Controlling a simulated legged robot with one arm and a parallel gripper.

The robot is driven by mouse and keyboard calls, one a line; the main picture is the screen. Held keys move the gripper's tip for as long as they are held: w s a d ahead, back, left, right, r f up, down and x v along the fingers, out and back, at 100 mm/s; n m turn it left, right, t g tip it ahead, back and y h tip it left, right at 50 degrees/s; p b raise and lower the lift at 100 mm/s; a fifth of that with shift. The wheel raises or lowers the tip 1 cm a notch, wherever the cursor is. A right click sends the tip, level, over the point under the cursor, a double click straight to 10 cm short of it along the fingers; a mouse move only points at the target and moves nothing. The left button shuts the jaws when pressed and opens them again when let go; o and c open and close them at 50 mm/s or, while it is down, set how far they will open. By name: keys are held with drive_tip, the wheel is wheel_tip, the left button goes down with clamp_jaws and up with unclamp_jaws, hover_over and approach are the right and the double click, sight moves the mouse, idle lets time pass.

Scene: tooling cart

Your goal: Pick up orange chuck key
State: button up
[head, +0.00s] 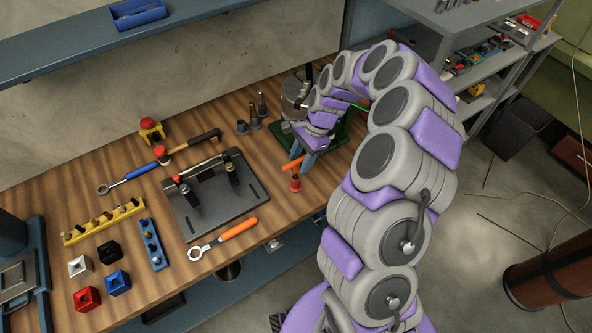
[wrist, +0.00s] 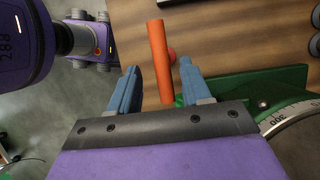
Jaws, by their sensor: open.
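The orange chuck key (wrist: 158,52) shows in the wrist view as an orange bar between my gripper's two blue fingers, with a gap on each side. In the head view the key (head: 292,164) is by the fingertips, near the front edge of the wooden bench, partly hidden by my gripper (head: 308,161). My gripper (wrist: 157,68) is open, with its fingers on either side of the bar. Whether the fingertips are at the bar's height I cannot tell.
A green tray (head: 335,134) with a round metal part (wrist: 285,112) is beside the gripper. An orange-handled wrench (head: 238,229) and a dark fixture plate (head: 210,205) lie to the left.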

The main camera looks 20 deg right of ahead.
sight(295, 175)
drive_tip(key=x, duration=0.3)
drive_tip(key=shift+w+f, duration=0.2)
drive_tip(key=shift+a, duration=0.8)
drive_tip(key=shift+c, duration=1.2)
drive_tip(key=shift+d, duration=0.85)
drive_tip(key=c, duration=0.6)
drive_tip(key=shift+a, duration=0.4)
clamp_jaws()
